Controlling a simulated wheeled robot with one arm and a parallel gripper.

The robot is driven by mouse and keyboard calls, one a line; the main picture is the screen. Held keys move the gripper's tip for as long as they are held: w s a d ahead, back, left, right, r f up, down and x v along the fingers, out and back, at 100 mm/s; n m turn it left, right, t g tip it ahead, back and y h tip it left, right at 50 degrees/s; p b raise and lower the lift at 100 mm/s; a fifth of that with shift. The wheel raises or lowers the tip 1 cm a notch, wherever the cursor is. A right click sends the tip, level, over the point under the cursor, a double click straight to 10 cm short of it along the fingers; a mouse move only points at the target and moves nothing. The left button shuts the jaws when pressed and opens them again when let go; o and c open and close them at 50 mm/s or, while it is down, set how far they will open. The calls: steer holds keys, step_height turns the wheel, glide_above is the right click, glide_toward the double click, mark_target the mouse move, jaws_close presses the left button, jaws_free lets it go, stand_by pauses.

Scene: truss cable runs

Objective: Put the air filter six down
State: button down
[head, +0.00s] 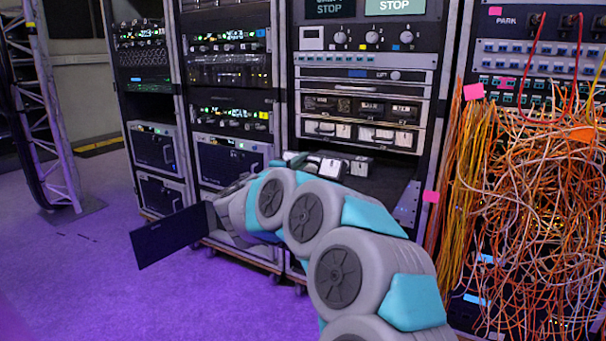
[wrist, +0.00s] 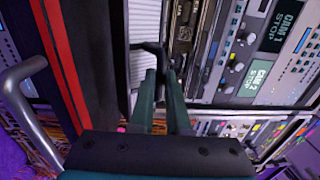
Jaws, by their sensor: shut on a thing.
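In the wrist view my gripper (wrist: 161,75) has its two dark green fingers close together, shut on a black hooked piece at the edge of a white ribbed panel, which looks like the air filter (wrist: 144,35). The filter has a dark border on its left side. Its far end runs out of the top of the picture, and I see no number on it. In the head view my arm reaches toward the racks, and I cannot clearly make out the filter or the fingertips there.
A dark flat panel (head: 168,236) juts out low beside my arm. A dark shelf (head: 385,180) sticks out of the middle rack. Tangled orange cables (head: 540,200) hang at the right. A metal truss (head: 50,120) stands at the left. The purple floor (head: 100,290) at the front left is clear.

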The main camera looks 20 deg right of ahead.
steer(key=shift+w+d, duration=0.2)
steer(key=shift+d, duration=0.1)
step_height(320, 180, down, 4)
steer(key=shift+r, duration=0.25)
steer(key=c, duration=0.9)
jaws_free()
steer(key=v, duration=1.1)
steer(key=shift+s+a+b, duration=0.25)
steer(key=shift+a+b, duration=0.1)
